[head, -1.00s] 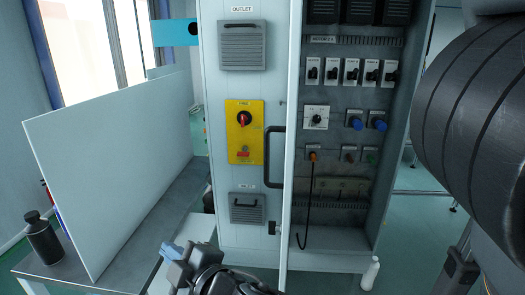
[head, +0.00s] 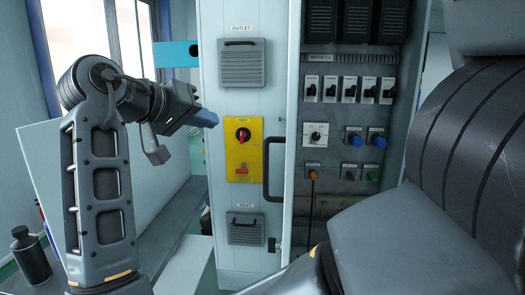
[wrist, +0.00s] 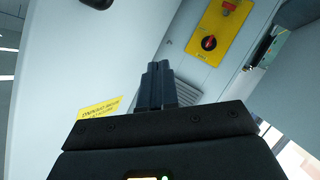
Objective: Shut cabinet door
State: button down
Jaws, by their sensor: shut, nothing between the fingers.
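The cabinet door (head: 220,195) stands open, with its pale outer face, yellow switch plate (head: 244,150) and vents toward the left. Its black handle (head: 272,165) is near the free edge, and the cabinet interior (head: 345,120) shows to the right of that edge. My gripper (head: 208,118) is shut and empty, left of the switch plate and in front of the door's outer face as seen in the head view. Whether it touches the door cannot be told. The wrist view shows the closed fingers (wrist: 158,85) pointing up, with the switch plate (wrist: 215,30) beyond them.
Switches and knobs fill the cabinet interior. A pale upright board (head: 40,160) and a dark bottle (head: 30,255) stand at the left, partly behind my arm. A yellow label (wrist: 104,109) shows on a pale surface in the wrist view.

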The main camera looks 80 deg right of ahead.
jog(key=s+a+r+m+y+b, duration=0.1)
jog(key=s+a+r+m+y, duration=0.25)
jog(key=a+y, duration=0.35)
jog(key=s+d+f, duration=0.5)
jog(key=s+f, duration=0.2)
jog(key=s, duration=0.1)
jog(key=shift+s+f+y+p, duration=0.2)
jog(key=shift+f+y+p, duration=0.15)
jog(key=shift+y+p, duration=0.05)
jog(key=shift+m, duration=0.25)
